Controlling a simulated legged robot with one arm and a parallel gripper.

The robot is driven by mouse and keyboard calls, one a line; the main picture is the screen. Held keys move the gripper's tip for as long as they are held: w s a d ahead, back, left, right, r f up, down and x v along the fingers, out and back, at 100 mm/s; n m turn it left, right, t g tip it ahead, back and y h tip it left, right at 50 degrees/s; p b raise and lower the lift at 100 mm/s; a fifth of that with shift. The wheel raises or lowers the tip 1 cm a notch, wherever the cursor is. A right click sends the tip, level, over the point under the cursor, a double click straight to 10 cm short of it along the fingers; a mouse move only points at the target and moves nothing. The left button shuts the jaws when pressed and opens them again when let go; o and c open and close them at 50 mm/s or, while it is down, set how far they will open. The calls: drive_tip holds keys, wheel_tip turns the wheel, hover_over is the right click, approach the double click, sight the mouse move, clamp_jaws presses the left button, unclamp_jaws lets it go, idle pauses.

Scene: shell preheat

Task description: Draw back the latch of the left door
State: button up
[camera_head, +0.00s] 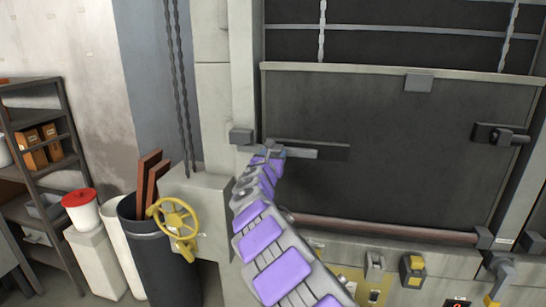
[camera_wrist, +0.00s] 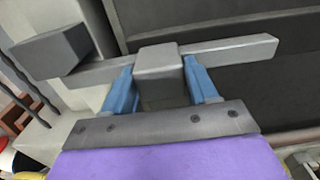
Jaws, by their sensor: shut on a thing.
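The dark door (camera_head: 400,140) carries a grey latch bar (camera_head: 302,153) at its left side, set on a darker backing plate (camera_head: 336,150). The bar (camera_wrist: 235,49) shows closer in the wrist view, with a square grey knob (camera_wrist: 158,62) on it. A grey block (camera_head: 241,135) sits on the frame at the bar's left; it also shows in the wrist view (camera_wrist: 52,50). The bar's left end reaches this block, but I cannot tell whether it sits inside. My gripper (camera_head: 270,150) is shut on the knob, one blue finger on each side (camera_wrist: 163,85).
A second latch (camera_head: 500,135) is on the door's right side. A yellow handwheel (camera_head: 176,217) on a grey box, a dark bin (camera_head: 150,255), a red-lidded bucket (camera_head: 82,210) and a shelf (camera_head: 40,150) stand left. A reddish bar (camera_head: 385,229) runs below the door.

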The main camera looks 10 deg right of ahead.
sight(295, 153)
drive_tip(key=shift+c, duration=1.1)
drive_tip(key=d+b, duration=0.1)
drive_tip(key=d, duration=0.1)
drive_tip(key=s+d+b, duration=0.1)
drive_tip(key=d, duration=0.1)
drive_tip(key=s+d+b, duration=0.1)
drive_tip(key=d+b, duration=0.1)
drive_tip(key=shift+s+d, duration=0.2)
drive_tip(key=shift+s, duration=0.05)
drive_tip(key=o, duration=1.4)
